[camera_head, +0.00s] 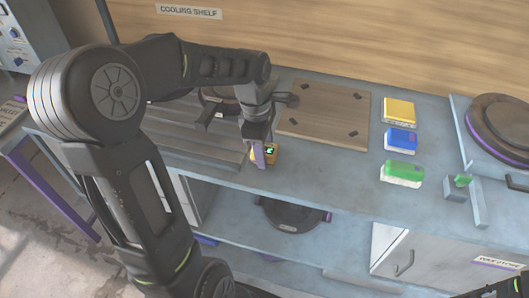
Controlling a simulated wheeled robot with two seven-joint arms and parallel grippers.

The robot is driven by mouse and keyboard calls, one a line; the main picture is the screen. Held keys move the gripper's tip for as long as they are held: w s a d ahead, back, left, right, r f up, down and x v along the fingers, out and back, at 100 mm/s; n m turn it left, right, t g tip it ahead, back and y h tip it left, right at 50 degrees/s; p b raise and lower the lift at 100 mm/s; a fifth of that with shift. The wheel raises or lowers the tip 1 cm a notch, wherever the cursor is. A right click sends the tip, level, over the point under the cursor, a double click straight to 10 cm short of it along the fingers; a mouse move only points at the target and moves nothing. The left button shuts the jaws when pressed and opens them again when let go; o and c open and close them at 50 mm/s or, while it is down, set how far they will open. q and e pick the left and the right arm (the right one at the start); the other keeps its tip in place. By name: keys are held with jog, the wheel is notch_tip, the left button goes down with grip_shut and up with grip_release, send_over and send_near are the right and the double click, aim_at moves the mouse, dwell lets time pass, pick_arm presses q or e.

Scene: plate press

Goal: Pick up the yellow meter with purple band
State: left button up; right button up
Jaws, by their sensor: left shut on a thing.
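The small yellow meter (273,158) shows a dark screen with green marks. It is at the front part of the grey counter, near its edge. My left gripper (262,152) reaches down from above and is shut on the meter. The gripper's fingers hide part of the meter, and a purple patch beside it may be the band or part of a finger. I cannot tell whether the meter touches the counter. My right gripper is not in view; only a dark piece of my right arm shows at the bottom right corner.
A wooden board (325,112) lies behind the gripper. To the right stand a yellow block (398,110), a blue block (400,141) and a green block (401,174). A round dark press plate (503,122) is at the far right. Another round dark thing (290,214) is on the shelf below.

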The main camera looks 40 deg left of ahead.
pick_arm(q)
grip_shut()
notch_tip(320, 180, up, 10)
dwell(0.7)
dwell(0.4)
